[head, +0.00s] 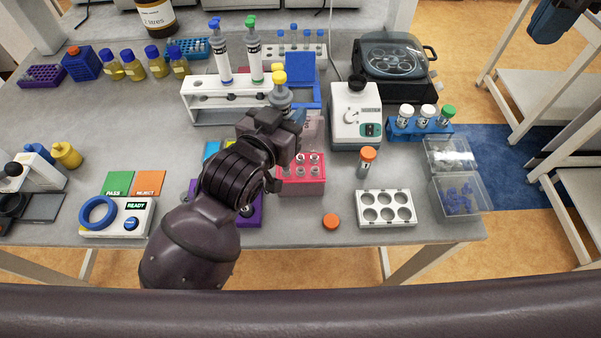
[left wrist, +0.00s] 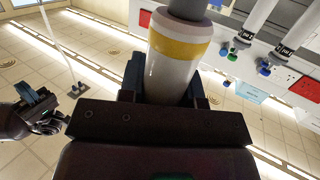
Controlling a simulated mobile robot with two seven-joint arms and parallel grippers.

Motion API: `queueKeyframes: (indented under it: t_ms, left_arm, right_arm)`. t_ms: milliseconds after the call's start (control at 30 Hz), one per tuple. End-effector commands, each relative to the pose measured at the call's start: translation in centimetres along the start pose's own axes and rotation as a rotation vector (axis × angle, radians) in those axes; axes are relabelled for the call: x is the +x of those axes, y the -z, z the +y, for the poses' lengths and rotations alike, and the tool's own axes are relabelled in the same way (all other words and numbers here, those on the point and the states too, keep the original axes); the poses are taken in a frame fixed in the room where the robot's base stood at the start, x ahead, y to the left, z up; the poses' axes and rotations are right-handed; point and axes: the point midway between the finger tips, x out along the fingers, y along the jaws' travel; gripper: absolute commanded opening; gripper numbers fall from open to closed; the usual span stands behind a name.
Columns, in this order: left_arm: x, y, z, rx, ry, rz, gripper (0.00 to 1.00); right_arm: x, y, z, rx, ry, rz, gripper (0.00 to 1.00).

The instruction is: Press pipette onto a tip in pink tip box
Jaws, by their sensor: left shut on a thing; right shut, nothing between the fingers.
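The pipette (head: 281,94), grey with a yellow top, stands roughly upright in my left gripper (head: 292,122). The left gripper is shut on it; its pale body with a yellow band fills the middle of the left wrist view (left wrist: 178,62). The pink tip box (head: 302,187) is just below and right of this gripper, with several tips in its top and a clear pinkish lid raised behind. The pipette's lower end is hidden behind the gripper, so I cannot tell whether it touches a tip. My right gripper (left wrist: 42,102) shows at the left wrist view's left edge, shut and empty.
A white rack (head: 203,103) with two pipettes stands behind left. A white mixer (head: 356,120) is close behind right. A purple item is partly behind my arm.

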Motion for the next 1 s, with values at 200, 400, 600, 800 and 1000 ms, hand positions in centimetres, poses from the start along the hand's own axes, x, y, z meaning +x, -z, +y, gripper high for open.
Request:
queueKeyframes:
  t_ms: [200, 400, 600, 800, 1000]
  left_arm:
    - [0.02, -0.16, 0.0, 0.0, 0.0, 0.0, 0.0]
    - [0.04, -0.32, 0.0, 0.0, 0.0, 0.0, 0.0]
    - [0.06, -0.47, 0.0, 0.0, 0.0, 0.001, 0.0]
    - [0.08, -0.63, 0.0, 0.0, 0.0, 0.001, 0.0]
    - [0.1, -0.79, 0.0, 0.0, 0.0, 0.001, 0.0]
  right_arm:
    - [0.05, 0.0, 0.01, 0.0, 0.0, 0.0, 0.0]
    - [0.08, 0.0, 0.01, 0.0, 0.0, 0.0, 0.0]
    - [0.12, 0.0, 0.01, 0.0, 0.001, 0.0, 0.0]
    - [0.16, 0.0, 0.02, 0.0, 0.001, 0.0, 0.0]
    - [0.2, 0.0, 0.02, 0.0, 0.001, 0.0, 0.0]
